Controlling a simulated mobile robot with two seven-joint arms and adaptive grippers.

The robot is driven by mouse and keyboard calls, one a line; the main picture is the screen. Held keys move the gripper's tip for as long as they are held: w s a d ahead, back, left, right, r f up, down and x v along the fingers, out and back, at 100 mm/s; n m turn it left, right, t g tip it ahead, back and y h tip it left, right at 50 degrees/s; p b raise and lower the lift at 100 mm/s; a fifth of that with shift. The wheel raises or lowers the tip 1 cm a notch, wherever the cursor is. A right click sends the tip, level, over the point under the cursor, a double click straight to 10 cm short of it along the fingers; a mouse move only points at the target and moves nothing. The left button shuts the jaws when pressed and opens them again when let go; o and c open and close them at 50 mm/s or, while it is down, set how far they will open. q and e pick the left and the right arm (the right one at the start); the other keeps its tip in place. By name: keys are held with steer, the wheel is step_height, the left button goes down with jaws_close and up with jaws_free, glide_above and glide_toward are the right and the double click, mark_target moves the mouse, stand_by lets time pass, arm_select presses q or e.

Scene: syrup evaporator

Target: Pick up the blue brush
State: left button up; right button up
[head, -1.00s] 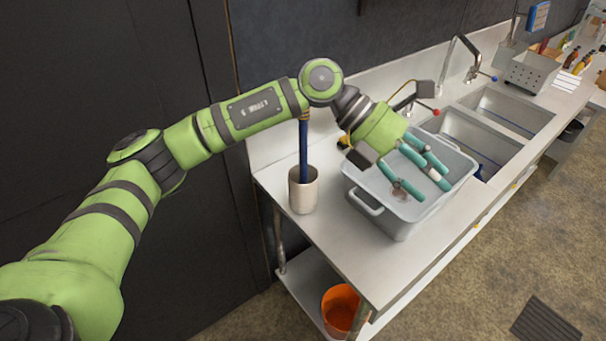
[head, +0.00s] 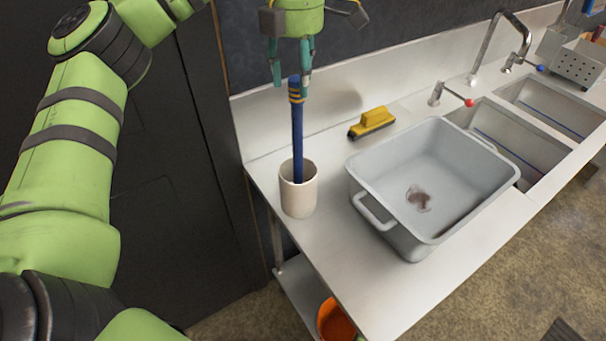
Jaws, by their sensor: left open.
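The blue brush (head: 298,140) stands upright in a cream cup (head: 298,196) on the steel counter. It has a long dark blue handle with yellow bands near its top; its lower end is hidden in the cup. My left gripper (head: 289,84) points down over the top of the handle. Its teal fingers are open, one on the left and one on the right of the handle tip. I cannot tell whether they touch it. My right gripper is not in the head view.
A grey tub (head: 455,165) with a dark brownish patch inside stands right of the cup. A yellow scrubbing brush (head: 372,122) lies behind it. Sinks (head: 510,140) with taps are further right. An orange bucket (head: 336,322) is below the counter.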

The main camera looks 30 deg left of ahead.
mark_target(297, 111)
arm_select(q)
steer(key=shift+s+f, duration=0.2)
steer(key=shift+f, duration=0.4)
steer(key=shift+w+f+p, duration=0.1)
steer(key=shift+f+p, duration=0.2)
steer(key=shift+f, duration=0.05)
step_height(297, 111, down, 5)
steer(key=shift+w+r+p, duration=0.1)
steer(key=shift+r+p, duration=0.05)
steer(key=shift+p, duration=0.75)
steer(key=shift+f, duration=0.5)
jaws_close()
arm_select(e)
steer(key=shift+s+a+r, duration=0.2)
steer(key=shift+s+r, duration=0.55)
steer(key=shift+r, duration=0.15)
